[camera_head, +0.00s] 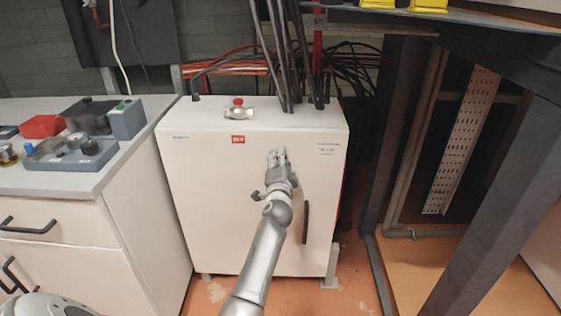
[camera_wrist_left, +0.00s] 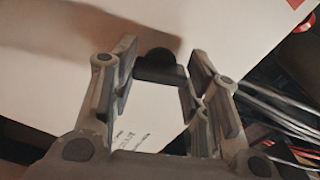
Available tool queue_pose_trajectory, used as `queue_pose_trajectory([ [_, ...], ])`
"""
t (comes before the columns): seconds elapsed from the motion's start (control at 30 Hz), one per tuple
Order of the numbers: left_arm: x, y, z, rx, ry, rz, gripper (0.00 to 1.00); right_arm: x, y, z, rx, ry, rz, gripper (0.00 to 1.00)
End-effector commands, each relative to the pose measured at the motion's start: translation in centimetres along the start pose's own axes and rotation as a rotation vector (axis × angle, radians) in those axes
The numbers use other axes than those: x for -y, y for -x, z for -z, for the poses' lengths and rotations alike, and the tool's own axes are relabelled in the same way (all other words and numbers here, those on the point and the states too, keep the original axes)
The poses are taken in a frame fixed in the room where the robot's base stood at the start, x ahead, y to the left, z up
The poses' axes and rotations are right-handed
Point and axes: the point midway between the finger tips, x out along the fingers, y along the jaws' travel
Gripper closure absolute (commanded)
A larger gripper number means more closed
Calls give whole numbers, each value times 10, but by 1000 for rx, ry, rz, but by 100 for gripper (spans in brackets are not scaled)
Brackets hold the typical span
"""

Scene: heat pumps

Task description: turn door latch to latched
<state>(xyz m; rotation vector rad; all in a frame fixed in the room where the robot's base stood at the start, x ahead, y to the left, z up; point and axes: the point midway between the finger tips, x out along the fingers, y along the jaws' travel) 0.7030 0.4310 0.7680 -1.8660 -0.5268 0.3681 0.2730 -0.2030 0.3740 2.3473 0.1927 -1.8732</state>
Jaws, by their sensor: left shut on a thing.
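The heat pump cabinet (camera_head: 200,190) is a white box with a closed, flat front door. My left gripper (camera_head: 277,156) is at the upper right part of this front in the head view. In the left wrist view its two fingers (camera_wrist_left: 160,80) stand on either side of a dark, rounded piece, the door latch (camera_wrist_left: 158,66), against the white panel. The gripper is shut on the latch. In the head view the gripper hides the latch, and its angle is hard to tell. My right gripper is in neither view.
A dark vertical handle (camera_head: 306,222) is on the door below right of the gripper. A valve with a red cap (camera_head: 238,108) and black pipes (camera_head: 285,60) are on the cabinet top. A white counter (camera_head: 75,180) stands left; a dark metal frame (camera_head: 400,130) stands right.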

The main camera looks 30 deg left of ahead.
Motion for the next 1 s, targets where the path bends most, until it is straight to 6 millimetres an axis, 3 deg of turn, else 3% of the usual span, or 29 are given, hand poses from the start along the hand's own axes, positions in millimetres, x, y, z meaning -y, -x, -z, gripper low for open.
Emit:
queue_pose_trajectory([
  [0.4,0,0,0,-1,-283,-1,81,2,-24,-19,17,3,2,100],
  [1.0,-1,0,0,-1,-370,-1,81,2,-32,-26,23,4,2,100],
])
